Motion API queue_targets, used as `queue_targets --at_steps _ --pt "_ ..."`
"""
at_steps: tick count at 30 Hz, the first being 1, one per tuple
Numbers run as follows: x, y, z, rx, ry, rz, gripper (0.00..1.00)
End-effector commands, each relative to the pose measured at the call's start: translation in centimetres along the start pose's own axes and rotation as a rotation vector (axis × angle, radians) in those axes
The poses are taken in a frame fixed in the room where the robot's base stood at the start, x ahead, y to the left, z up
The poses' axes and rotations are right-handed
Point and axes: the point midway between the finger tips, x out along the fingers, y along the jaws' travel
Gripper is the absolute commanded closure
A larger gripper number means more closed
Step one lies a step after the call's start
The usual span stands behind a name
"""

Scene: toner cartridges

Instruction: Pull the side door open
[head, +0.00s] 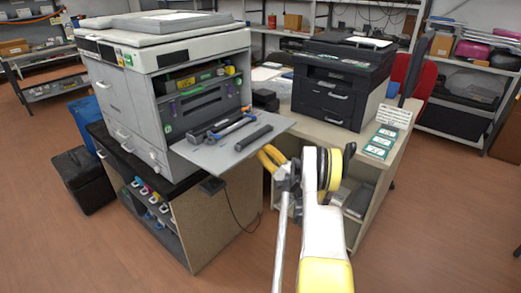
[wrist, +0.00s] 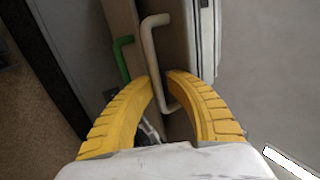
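The side door (head: 246,148) of the grey-white copier (head: 130,85) is folded down like a shelf in the head view. Its opening shows the dark inside. My gripper (head: 272,158), with yellow fingers, is at the door's outer right end. In the wrist view the yellow fingers (wrist: 159,80) curve toward each other, with a small gap between their tips. A beige C-shaped handle (wrist: 150,45) runs between the fingertips, and its lower end is partly hidden by the right finger. I cannot tell whether the fingers press on it.
A green lever (wrist: 121,55) is left of the handle. Dark bars (head: 253,138) lie on the door. A black printer (head: 340,85) stands on the desk (head: 357,155) at right. The copier stands on a cabinet (head: 222,225). The floor (head: 410,235) at front right is clear.

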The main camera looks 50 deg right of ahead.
Motion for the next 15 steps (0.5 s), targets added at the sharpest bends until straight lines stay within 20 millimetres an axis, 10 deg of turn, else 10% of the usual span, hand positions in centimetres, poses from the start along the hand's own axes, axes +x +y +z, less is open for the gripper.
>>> queue_targets --at_steps 15 --pt "-1.6 -0.1 -0.1 -0.001 0.003 0.000 0.80"
